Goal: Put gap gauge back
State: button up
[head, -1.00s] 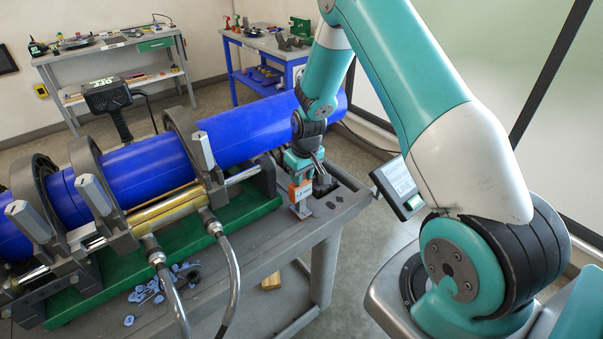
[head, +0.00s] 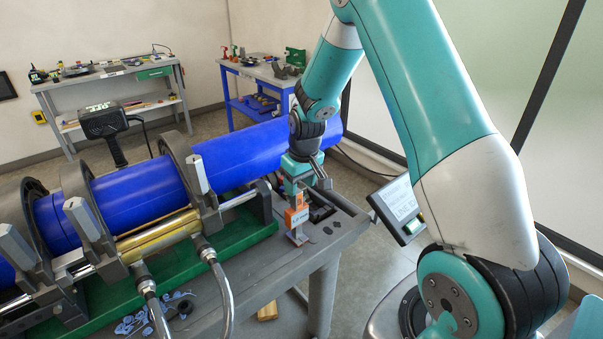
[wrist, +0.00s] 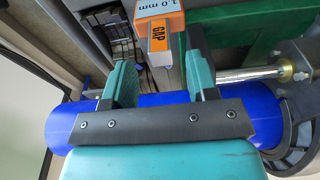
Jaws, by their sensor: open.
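The gap gauge (head: 297,217) has an orange body with a white label and a metal foot. It stands upright on the right end of the grey cart top (head: 262,262). In the wrist view the gauge (wrist: 158,22) shows its "1.0 mm" and "GAP" labels. My gripper (head: 297,188) is directly above the gauge in the head view, pointing down. In the wrist view my gripper (wrist: 163,42) has its two teal fingers spread, with the gauge at and beyond the tips, apparently untouched.
The blue pipe (head: 240,157) lies clamped close behind my gripper. A dark slotted holder (head: 322,211) is just right of the gauge. A tablet screen (head: 398,205) stands off the cart's right side. Blue shavings (head: 150,314) lie at the front.

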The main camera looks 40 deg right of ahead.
jog(key=s+a+r+n+y+b, duration=0.1)
jog(key=s+a+r, duration=0.3)
jog(key=a+r, duration=0.3)
jog(key=s+a+r+n+y, duration=0.1)
jog(key=s+a+r+n, duration=0.1)
jog(key=s+a+r, duration=0.3)
jog(key=s+a+r+n+y, duration=0.1)
jog(key=s+a+r, duration=0.2)
jog(key=s+a, duration=0.3)
jog(key=s+a+r+n+g+y, duration=0.1)
jog(key=s+a, duration=0.5)
jog(key=s, duration=0.6)
notch_tip(320, 180, up, 2)
jog(key=shift+s+r+n+g, duration=0.15)
jog(key=shift+n+g, duration=0.15)
jog(key=shift+n, duration=0.5)
jog(key=shift+f, duration=0.2)
jog(key=shift+d+b+x, duration=0.2)
jog(key=shift+b+x, duration=0.7)
jog(key=shift+b, duration=0.2)
